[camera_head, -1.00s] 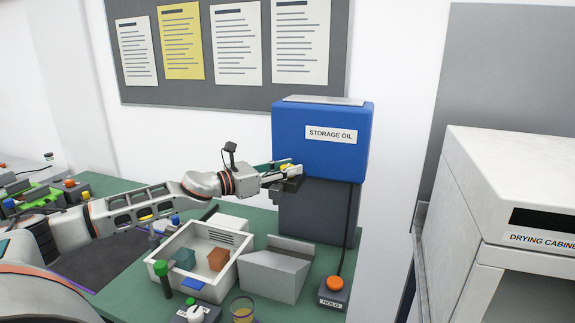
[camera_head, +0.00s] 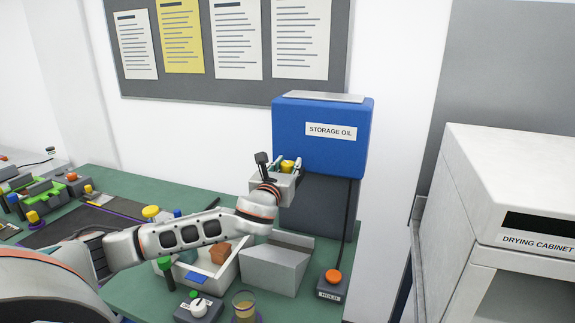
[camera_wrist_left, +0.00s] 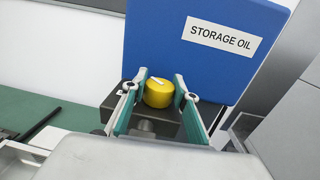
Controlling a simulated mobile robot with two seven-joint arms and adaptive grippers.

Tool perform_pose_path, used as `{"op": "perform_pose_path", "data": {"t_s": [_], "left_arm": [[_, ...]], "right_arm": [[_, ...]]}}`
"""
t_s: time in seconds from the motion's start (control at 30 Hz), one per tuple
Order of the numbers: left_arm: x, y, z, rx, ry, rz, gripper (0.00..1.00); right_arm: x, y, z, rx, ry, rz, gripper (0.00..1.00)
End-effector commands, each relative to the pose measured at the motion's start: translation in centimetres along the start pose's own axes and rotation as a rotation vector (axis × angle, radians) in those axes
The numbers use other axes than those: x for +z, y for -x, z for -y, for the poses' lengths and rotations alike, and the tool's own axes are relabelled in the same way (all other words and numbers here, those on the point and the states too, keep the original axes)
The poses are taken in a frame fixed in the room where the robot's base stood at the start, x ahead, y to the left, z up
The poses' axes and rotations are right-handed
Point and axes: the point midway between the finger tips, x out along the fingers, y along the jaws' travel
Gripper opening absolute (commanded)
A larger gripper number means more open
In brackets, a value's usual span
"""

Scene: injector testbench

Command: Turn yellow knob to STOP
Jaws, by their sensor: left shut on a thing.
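The yellow knob (camera_head: 288,166) sits at the front of the blue STORAGE OIL box (camera_head: 318,112). In the left wrist view, the knob (camera_wrist_left: 158,94) stands between the two fingers, and a pale pointer mark on its top points to the upper left. My left gripper (camera_head: 285,165) is shut on the knob, one finger on each side of it; it also shows in the left wrist view (camera_wrist_left: 160,86). No STOP marking can be read in either view. My right gripper is not in view.
A grey angled chute (camera_head: 275,270) and a white bin (camera_head: 228,277) stand below my left arm. A red-orange HOLD button (camera_head: 333,276) is right of the chute. A beaker (camera_head: 244,307) stands at the front. The drying cabinet (camera_head: 500,200) is on the right.

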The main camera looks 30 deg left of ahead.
Motion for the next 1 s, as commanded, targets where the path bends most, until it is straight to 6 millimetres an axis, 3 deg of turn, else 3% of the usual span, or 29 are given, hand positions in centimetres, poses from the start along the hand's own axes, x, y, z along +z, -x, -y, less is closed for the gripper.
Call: {"op": "perform_pose_path", "data": {"t_s": [0.6, 1.0], "left_arm": [[0.08, -0.06, 0.15, 0.536, 0.003, -0.001, 0.07], [0.26, -0.07, -0.07, 0.708, 0.001, 0.005, 0.07]], "right_arm": [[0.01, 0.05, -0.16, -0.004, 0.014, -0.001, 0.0], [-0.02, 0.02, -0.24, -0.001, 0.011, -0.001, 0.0]]}}
